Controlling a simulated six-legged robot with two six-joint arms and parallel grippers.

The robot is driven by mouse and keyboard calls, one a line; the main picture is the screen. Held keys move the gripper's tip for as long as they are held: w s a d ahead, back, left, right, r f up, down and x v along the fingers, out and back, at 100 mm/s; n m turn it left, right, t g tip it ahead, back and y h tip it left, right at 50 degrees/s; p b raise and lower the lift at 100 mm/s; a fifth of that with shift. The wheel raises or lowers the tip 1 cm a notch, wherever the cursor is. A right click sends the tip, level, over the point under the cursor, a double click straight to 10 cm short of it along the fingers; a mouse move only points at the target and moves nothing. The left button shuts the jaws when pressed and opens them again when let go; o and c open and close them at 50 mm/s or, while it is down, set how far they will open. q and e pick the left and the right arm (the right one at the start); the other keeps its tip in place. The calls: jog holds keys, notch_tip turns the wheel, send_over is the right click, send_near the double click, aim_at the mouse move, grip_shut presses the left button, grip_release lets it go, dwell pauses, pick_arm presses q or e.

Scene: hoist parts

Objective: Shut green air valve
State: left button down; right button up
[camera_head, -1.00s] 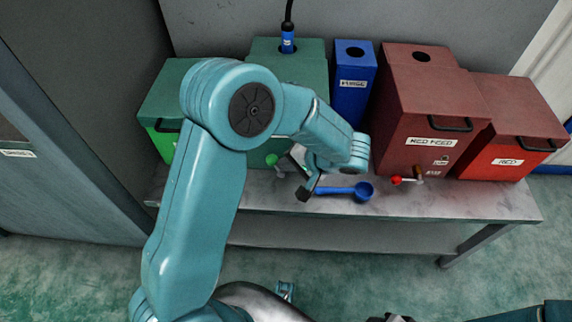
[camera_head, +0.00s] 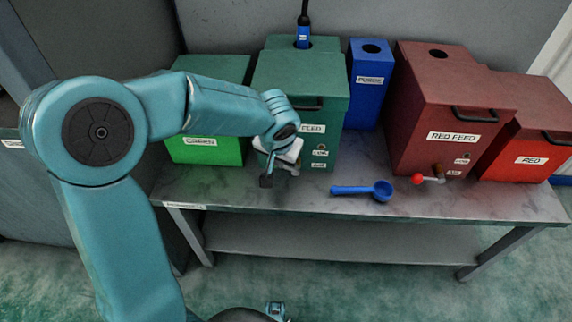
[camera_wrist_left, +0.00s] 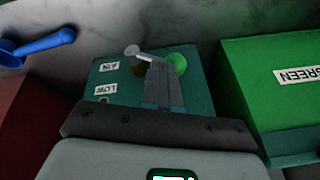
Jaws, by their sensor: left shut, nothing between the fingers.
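The dark green feed box (camera_head: 300,92) stands at the back of the bench, with a blue hose fitting in its top. In the left wrist view, the valve's green ball knob (camera_wrist_left: 176,62) is beside the fingertips, with a grey lever and a brownish fitting at the box face. AIR and LOW labels (camera_wrist_left: 108,67) show upside down near it. In the head view my left gripper (camera_head: 267,179) hides the valve. My left gripper (camera_wrist_left: 160,68) is shut and empty, in front of the box at the knob; I cannot tell whether it touches. My right gripper is out of view.
A bright green box (camera_head: 207,150) stands left of the feed box. A blue bin (camera_head: 367,95), a dark red feed box (camera_head: 440,110) with a red-knobbed valve (camera_head: 418,179) and a red box (camera_head: 525,155) stand right. A blue scoop (camera_head: 365,190) lies on the bench (camera_head: 460,205).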

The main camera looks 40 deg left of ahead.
pick_arm(q)
jog(key=shift+t+h, duration=0.5)
jog(key=shift+h, duration=0.2)
jog(key=shift+s+a+f+b, duration=0.4)
jog(key=shift+a+f+b, duration=0.25)
jog(key=shift+f+b, duration=0.15)
jog(key=shift+s+a+f+b, duration=0.4)
jog(key=shift+a+f+b, duration=0.25)
jog(key=shift+b, duration=0.2)
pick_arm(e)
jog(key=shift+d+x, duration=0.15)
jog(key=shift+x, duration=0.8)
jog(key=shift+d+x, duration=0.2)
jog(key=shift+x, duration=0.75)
pick_arm(q)
jog(key=shift+a, duration=0.1)
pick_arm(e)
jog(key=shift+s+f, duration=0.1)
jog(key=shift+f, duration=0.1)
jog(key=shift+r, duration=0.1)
